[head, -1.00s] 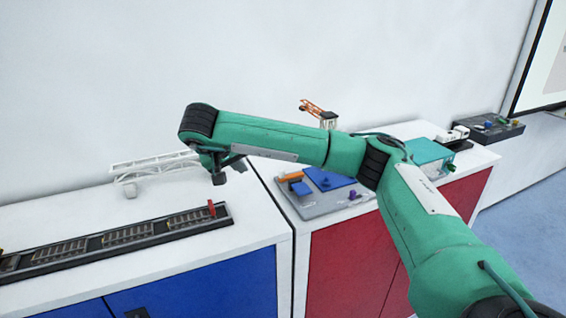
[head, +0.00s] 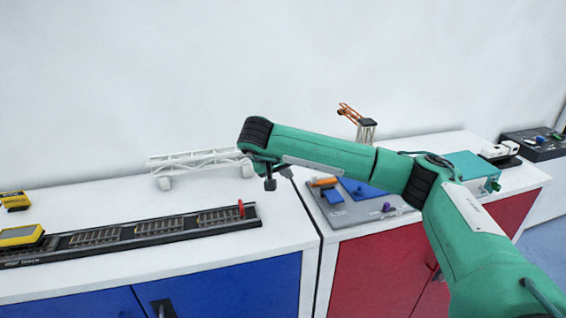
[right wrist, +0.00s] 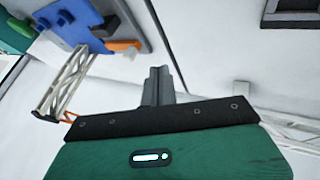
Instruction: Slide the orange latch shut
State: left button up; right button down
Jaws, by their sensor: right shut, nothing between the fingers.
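The orange latch (head: 323,182) is a small bar on the grey board (head: 345,217), beside blue parts on the right-hand counter. It also shows in the right wrist view (right wrist: 122,45), at the edge of a blue plate, upper left. I cannot tell whether the latch is open or shut. My right gripper (head: 270,184) is shut and empty, left of the board and apart from it. Its closed fingers also show in the right wrist view (right wrist: 158,85). My left gripper is not in view.
A white truss (head: 200,160) and a track (head: 150,228) with a red upright piece (head: 241,208) lie on the left counter. A yellow vehicle (head: 20,235) is at far left. An orange crane (head: 352,115) stands behind my right arm. A teal box (head: 470,168) is further right.

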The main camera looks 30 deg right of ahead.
aim_at(321, 180)
jog(key=p+x, duration=0.1)
jog(key=x, duration=0.2)
jog(key=shift+d+f, duration=0.25)
jog(key=d, duration=0.1)
jog(key=d+p, duration=0.2)
jog(key=d, duration=0.1)
jog(key=shift+s+f, duration=0.2)
jog(key=shift+s, duration=0.2)
jog(key=shift+f, duration=0.1)
jog(key=shift+w, duration=0.1)
jog(key=shift+s+d, duration=0.2)
jog(key=shift+d, duration=0.7)
jog(key=shift+s+d, duration=0.25)
jog(key=shift+d, duration=0.65)
jog(key=shift+a, duration=0.15)
